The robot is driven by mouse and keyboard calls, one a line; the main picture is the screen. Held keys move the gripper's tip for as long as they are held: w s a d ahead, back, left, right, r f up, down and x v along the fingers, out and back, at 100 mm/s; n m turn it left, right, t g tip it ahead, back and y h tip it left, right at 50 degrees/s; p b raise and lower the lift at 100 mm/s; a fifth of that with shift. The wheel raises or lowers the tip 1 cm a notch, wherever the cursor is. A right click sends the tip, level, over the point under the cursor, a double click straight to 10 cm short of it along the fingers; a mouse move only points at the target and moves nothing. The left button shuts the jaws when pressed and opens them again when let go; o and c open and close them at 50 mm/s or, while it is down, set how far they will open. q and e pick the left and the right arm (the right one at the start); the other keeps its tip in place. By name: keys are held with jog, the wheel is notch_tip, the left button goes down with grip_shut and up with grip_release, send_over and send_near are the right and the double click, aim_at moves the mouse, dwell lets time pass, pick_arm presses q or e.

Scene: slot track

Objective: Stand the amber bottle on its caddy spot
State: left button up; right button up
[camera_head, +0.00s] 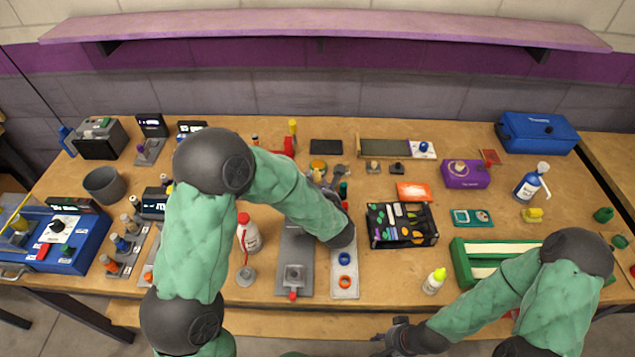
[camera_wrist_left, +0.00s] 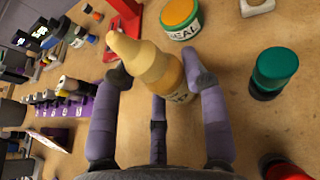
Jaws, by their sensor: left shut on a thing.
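The amber bottle (camera_wrist_left: 158,62) with its pale pointed nozzle shows in the left wrist view, between the fingers of my left gripper (camera_wrist_left: 160,84). The gripper is shut on it. I cannot tell whether its base touches the table. In the head view my left gripper (camera_head: 326,180) is over the middle of the table, partly behind my forearm, and the bottle cannot be made out there. A purple rack (camera_wrist_left: 76,118) with several small bottles is at the left of the wrist view; I cannot tell whether it is the caddy. My right gripper (camera_head: 393,341) is low, at the table's front edge.
A jar with an orange lid (camera_wrist_left: 180,14) stands beyond the bottle. A green-capped jar (camera_wrist_left: 272,72) and a red-topped thing (camera_wrist_left: 286,170) stand to the right. A black organizer tray (camera_head: 401,240) lies right of my left wrist. Bare table shows around these.

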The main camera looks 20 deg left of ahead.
pick_arm(q)
jog(key=shift+d+f, duration=0.15)
jog(key=shift+f, duration=0.05)
jog(key=shift+f, duration=0.15)
jog(key=o, duration=1.1)
jog(key=shift+o, duration=0.2)
